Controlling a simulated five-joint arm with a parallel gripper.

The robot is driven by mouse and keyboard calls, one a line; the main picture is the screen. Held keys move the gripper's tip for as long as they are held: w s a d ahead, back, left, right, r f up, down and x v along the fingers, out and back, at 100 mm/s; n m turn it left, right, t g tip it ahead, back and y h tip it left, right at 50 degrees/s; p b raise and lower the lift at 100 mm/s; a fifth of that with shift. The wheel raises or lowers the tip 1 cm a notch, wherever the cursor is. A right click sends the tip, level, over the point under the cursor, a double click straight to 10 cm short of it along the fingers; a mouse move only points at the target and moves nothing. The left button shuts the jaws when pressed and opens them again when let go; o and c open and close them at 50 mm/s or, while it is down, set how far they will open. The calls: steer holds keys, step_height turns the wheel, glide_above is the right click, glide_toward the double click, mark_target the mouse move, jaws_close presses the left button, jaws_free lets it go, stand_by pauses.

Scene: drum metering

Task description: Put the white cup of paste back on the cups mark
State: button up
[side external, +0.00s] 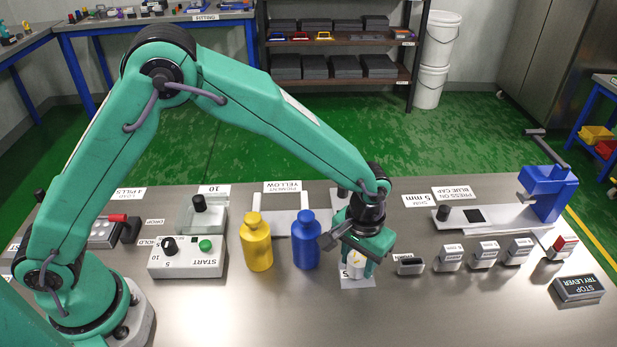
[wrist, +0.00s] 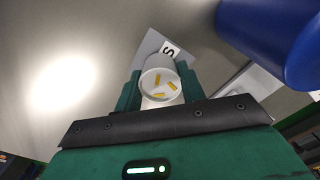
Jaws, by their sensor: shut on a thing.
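My gripper (side external: 357,267) points down and is shut on the white cup (side external: 355,259), with a finger on each side of it. In the wrist view the cup (wrist: 151,66) sits between the green fingers (wrist: 159,88), and a few yellow pieces show in its open top. The cups mark (side external: 351,284) is a pale plate with a dark letter S, partly hidden by the cup and fingers. It also shows in the wrist view (wrist: 149,45). The cup is over or on the mark; I cannot tell whether its base touches.
A blue bottle (side external: 306,241) stands close left of my gripper, with a yellow bottle (side external: 256,243) beyond it. A dark-topped block (side external: 410,266) and several labelled blocks (side external: 448,258) stand to the right. The front of the metal table (side external: 440,310) is clear.

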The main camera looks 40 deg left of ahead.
mark_target(359, 258)
steer(key=shift+f, duration=0.3)
steer(key=shift+f, duration=0.15)
steer(key=o, duration=1)
steer(key=shift+c, duration=0.2)
step_height(359, 258, up, 12)
steer(key=shift+r, duration=0.2)
stand_by(0.4)
